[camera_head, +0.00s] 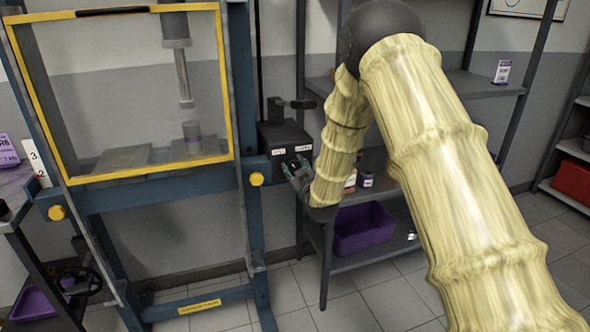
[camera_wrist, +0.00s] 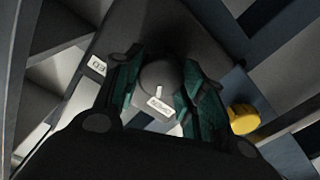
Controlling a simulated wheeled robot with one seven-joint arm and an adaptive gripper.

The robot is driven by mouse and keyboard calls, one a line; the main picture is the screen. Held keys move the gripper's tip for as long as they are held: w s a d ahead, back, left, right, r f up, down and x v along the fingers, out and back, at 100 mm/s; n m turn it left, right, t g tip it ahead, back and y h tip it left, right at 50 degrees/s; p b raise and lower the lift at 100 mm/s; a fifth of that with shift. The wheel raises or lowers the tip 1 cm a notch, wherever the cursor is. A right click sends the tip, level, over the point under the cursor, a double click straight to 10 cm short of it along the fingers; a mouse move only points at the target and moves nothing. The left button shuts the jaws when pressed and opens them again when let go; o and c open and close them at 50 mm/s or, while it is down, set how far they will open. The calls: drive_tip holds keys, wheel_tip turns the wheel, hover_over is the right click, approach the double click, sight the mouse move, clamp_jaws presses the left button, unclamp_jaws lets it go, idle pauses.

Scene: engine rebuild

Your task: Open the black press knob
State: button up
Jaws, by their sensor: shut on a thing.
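The black press knob (camera_wrist: 158,78) is a round dark knob with a white pointer mark, on the black control box (camera_head: 286,136) at the right post of the press. In the wrist view it sits between the two green-padded fingers of my gripper (camera_wrist: 160,88), which is shut on it. A white label shows just below the knob. In the head view my gripper (camera_head: 297,171) reaches the lower front of the box, and the knob itself is hidden there. The blue press (camera_head: 247,120) has a yellow-framed guard (camera_head: 226,90) in front of its ram.
A yellow round bolt (camera_wrist: 243,116) sits close beside my right finger in the wrist view. A lever handle (camera_head: 290,104) stands above the box. A shelf rack (camera_head: 345,270) with a purple bin (camera_head: 362,229) stands behind my arm. The tiled floor at the right is partly open.

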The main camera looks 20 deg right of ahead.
drive_tip(key=shift+f, duration=0.1)
drive_tip(key=o, duration=1)
drive_tip(key=s, duration=1.2)
drive_tip(key=shift+d, duration=0.2)
